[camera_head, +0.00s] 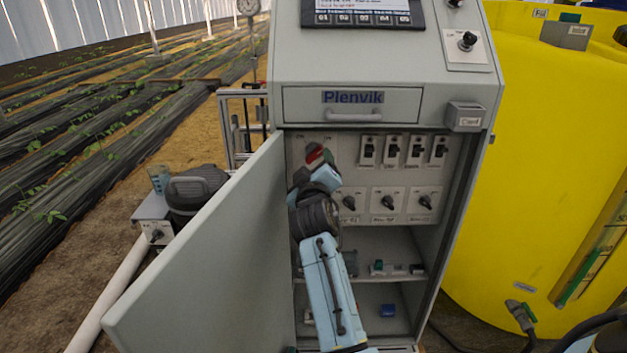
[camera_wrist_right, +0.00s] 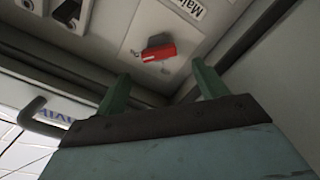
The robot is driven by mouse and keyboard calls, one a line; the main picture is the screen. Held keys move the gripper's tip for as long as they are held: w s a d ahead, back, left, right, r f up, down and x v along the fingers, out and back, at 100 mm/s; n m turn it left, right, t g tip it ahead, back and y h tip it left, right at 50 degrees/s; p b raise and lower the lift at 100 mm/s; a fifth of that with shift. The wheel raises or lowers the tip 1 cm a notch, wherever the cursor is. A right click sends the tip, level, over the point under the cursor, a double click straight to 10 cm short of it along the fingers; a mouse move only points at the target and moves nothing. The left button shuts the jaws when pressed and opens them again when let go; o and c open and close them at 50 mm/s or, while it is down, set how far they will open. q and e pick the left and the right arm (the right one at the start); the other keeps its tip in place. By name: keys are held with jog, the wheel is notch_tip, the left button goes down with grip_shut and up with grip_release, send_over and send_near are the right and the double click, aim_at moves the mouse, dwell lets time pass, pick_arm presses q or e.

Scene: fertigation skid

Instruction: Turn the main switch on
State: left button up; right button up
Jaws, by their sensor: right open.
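The main switch (camera_head: 314,153) has a red handle and sits at the upper left of the panel inside the open cabinet. In the right wrist view the red handle (camera_wrist_right: 159,52) lies just beyond the gap between my fingertips, beside a label starting "Main". My right gripper (camera_head: 327,160) reaches into the cabinet from below and partly covers the switch in the head view. In the wrist view its two green fingers (camera_wrist_right: 160,78) are apart and nothing is between them. I cannot tell whether a finger touches the handle. My left gripper is not in view.
The cabinet door (camera_head: 205,262) stands open to the left of my right arm. Several breakers (camera_head: 392,151) and rotary switches (camera_head: 387,203) fill the panel to the right. A drawer (camera_head: 352,105) is above. A yellow tank (camera_head: 545,150) stands at the right.

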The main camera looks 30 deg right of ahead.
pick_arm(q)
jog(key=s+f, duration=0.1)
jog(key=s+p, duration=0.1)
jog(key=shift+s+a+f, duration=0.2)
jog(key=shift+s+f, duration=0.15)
pick_arm(e)
jog(key=v, duration=0.8)
